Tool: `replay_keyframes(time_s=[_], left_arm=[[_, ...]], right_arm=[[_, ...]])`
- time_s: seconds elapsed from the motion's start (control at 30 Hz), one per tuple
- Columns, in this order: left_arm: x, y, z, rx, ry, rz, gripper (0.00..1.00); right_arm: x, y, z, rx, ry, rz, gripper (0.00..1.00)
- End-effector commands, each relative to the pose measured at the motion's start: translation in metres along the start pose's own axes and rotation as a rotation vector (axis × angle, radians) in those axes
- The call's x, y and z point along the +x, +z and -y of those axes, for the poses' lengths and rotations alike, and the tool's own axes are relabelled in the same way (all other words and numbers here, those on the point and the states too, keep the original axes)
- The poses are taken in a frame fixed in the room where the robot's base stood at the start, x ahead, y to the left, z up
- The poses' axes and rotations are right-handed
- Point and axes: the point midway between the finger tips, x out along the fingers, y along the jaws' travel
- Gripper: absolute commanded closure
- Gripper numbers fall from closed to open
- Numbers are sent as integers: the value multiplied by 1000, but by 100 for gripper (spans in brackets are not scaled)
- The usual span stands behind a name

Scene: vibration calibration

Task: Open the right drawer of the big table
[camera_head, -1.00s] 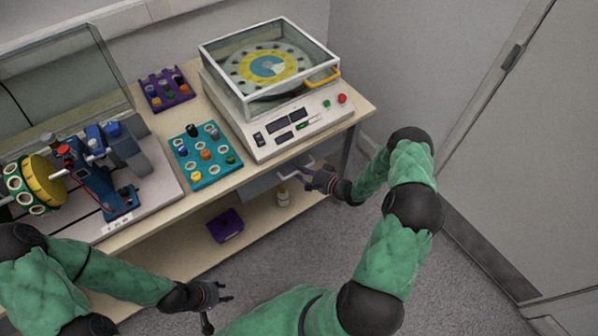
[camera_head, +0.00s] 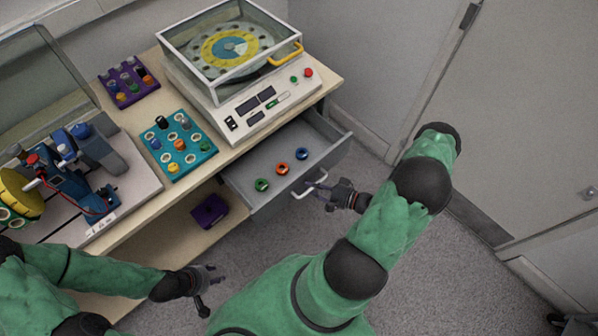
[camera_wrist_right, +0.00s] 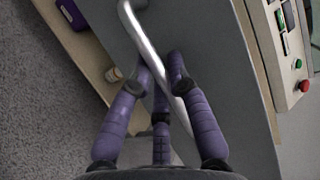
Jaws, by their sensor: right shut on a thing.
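The right drawer (camera_head: 272,160) of the big table (camera_head: 146,214) stands pulled out, and its grey inside shows. A green, an orange and a blue ring-like piece lie in it. Its silver bar handle (camera_head: 309,186) is on the front face. My right gripper (camera_head: 324,188) is shut on the handle; in the right wrist view its purple fingers (camera_wrist_right: 160,75) close around the silver bar (camera_wrist_right: 150,50). My left gripper (camera_head: 208,284) is empty, away from the drawer, over the floor in front of the table; its fingers look spread.
On the table top are a clear-lidded machine (camera_head: 240,60), a teal rack (camera_head: 178,145), a purple rack (camera_head: 128,84) and a blue device (camera_head: 80,170). A purple box (camera_head: 209,211) sits on the lower shelf. Floor (camera_head: 400,285) is clear to the right.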

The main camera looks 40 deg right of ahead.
Motion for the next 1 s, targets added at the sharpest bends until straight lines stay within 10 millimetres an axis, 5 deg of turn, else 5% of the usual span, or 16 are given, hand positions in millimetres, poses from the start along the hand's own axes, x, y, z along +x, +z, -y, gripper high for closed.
replay_keyframes(time_s=[0.2,0.4,0.93,1.0], left_arm=[[-2,0,-1,0,0,0,60],[-2,0,-1,0,0,0,60],[-3,0,-1,0,0,0,60],[-3,0,-1,0,0,0,60]], right_arm=[[-40,16,-9,2,1,-4,100],[-60,24,-13,1,0,-2,100],[-68,28,-15,0,0,0,100],[-68,28,-15,0,0,0,68]])
